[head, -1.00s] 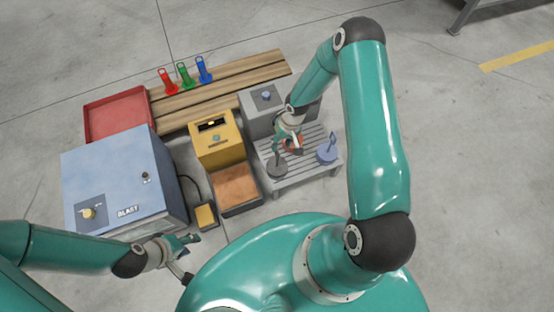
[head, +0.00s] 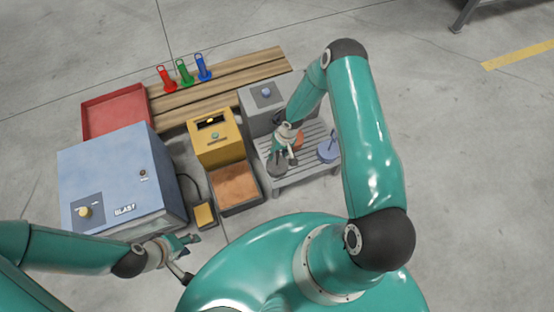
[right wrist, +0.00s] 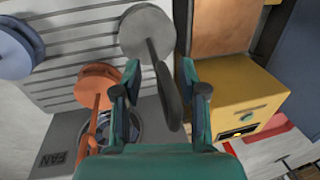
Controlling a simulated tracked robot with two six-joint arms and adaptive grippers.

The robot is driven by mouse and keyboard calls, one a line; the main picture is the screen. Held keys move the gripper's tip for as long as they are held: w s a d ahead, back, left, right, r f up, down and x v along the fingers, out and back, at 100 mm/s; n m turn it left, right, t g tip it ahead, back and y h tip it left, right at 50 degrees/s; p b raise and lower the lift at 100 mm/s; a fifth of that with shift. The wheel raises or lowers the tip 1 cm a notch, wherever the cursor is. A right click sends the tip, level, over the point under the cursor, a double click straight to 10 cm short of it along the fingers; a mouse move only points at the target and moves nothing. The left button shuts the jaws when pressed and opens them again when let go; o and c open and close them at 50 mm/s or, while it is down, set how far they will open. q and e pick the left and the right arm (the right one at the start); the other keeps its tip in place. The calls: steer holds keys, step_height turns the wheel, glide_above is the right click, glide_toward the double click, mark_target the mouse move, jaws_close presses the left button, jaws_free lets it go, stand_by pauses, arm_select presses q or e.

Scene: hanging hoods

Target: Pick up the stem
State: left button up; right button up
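Three discs with upright stems stand on a grey slatted table (head: 305,176): a dark grey one (head: 277,171), an orange one (head: 298,142) and a blue one (head: 328,152). The right wrist view shows the grey disc (right wrist: 146,30) with its dark stem (right wrist: 170,97) rising toward the camera. My right gripper (head: 287,158) is above the grey disc. In the right wrist view its fingers (right wrist: 160,95) are open, on either side of the upper stem, with gaps visible. My left gripper (head: 190,258) is open and empty, low at the left, far from the discs.
A grey box with a fan (head: 258,118) stands behind the slatted table. A yellow box (head: 213,146) and a brown-topped tray (head: 236,186) are to its left. A blue blast cabinet (head: 118,180), a red tray (head: 113,110) and a wooden pallet (head: 225,85) with coloured tags are farther left and back.

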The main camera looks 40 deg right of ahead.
jaws_close()
